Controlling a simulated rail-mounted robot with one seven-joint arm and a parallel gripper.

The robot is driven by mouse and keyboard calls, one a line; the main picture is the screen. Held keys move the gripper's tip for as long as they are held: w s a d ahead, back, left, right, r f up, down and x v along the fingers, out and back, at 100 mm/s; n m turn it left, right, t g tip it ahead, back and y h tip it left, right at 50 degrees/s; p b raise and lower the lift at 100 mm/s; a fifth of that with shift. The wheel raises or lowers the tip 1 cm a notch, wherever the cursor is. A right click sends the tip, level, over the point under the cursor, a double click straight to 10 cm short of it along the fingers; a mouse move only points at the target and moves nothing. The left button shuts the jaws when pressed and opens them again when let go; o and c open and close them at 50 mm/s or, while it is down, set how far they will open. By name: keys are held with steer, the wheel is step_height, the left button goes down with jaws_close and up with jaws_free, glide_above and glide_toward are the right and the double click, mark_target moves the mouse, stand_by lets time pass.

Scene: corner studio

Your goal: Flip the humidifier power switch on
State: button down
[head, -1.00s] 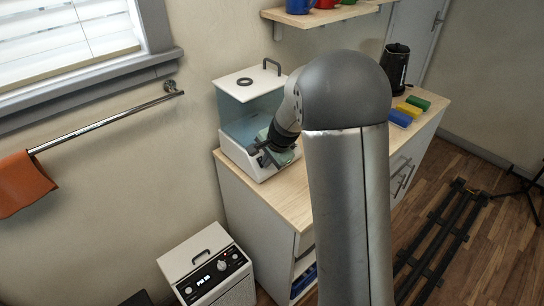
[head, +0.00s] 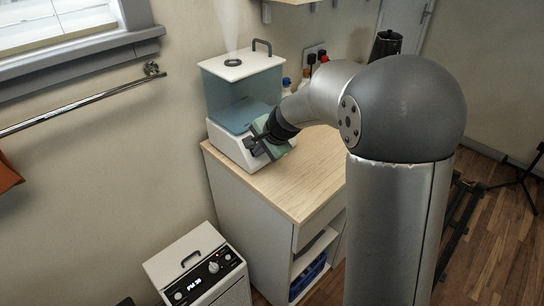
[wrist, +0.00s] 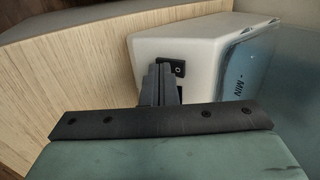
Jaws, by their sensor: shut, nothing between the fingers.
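The humidifier (head: 240,92) has a white base, a clear bluish tank and a white lid with a handle. It stands on the wooden counter top at the wall end. Pale mist (head: 229,25) rises from its lid opening. In the wrist view its white base (wrist: 205,55) fills the upper middle. The black power switch (wrist: 179,68) on the base, with a small O mark, shows just beyond the fingertips, partly hidden by them. My gripper (head: 252,146) is shut and empty, its tips (wrist: 160,72) at the switch; whether they touch it I cannot tell.
The counter top (head: 305,180) is clear in front of the humidifier. Small bottles (head: 286,86) stand behind it. A white box with a dial and display (head: 203,272) stands lower left. A towel rail (head: 85,103) runs along the left wall.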

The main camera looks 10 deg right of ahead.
steer(key=shift+f, duration=0.15)
steer(key=shift+w+r+p, duration=0.15)
steer(key=shift+r+p, duration=0.55)
steer(key=shift+r, duration=0.05)
steer(key=p+v, duration=0.1)
steer(key=v, duration=1.2)
steer(key=shift+w+r, duration=0.25)
steer(key=shift+r, duration=0.35)
